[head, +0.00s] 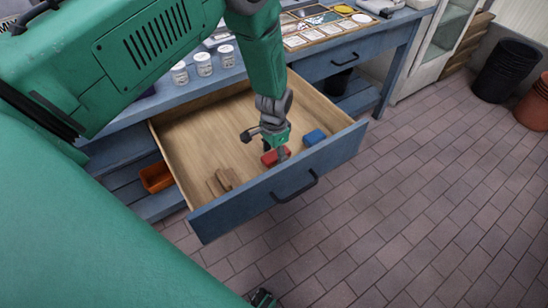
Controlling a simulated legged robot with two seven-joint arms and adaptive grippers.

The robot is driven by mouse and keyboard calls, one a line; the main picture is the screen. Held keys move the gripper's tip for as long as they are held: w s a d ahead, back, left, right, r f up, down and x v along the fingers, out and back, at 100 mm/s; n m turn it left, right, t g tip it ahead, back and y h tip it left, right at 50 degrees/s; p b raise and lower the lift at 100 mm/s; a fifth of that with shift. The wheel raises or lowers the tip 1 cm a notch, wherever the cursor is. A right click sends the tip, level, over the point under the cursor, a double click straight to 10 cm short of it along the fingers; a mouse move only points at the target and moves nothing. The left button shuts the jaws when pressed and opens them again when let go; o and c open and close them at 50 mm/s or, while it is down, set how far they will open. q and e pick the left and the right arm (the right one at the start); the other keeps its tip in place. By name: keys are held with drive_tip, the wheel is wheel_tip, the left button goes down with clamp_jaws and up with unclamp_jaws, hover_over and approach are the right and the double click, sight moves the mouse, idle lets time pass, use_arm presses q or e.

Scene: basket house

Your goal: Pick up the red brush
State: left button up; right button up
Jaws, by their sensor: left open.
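The red brush (269,159) lies on the floor of the open wooden drawer, near its front panel. My left gripper (276,154) points down into the drawer, right at the red brush, and covers part of it. Its jaws are open. I cannot tell whether the fingers touch the brush or how far they reach around it.
A blue brush-like block (314,137) lies right of the red one. Brown wooden pieces (220,181) lie at the drawer's left. The drawer's blue front (245,207) has a dark handle. White jars (203,64) stand on the blue bench above.

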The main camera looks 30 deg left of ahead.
sight(276, 154)
use_arm(q)
drive_tip(key=shift+d+f, duration=0.25)
drive_tip(key=shift+d, duration=0.05)
drive_tip(key=shift+d+r, duration=0.2)
drive_tip(key=shift+d, duration=0.2)
drive_tip(key=c, duration=0.9)
drive_tip(key=shift+a, duration=0.25)
drive_tip(key=c, duration=0.4)
drive_tip(key=shift+s+a+f, duration=0.1)
drive_tip(key=shift+a+f, duration=0.1)
drive_tip(key=shift+a, duration=0.1)
drive_tip(key=r, duration=0.6)
drive_tip(key=r+p, duration=0.1)
drive_tip(key=r, duration=0.2)
drive_tip(key=shift+d+r, duration=0.2)
drive_tip(key=shift+d, duration=0.1)
drive_tip(key=shift+a+r, duration=0.15)
drive_tip(key=shift+r, duration=0.25)
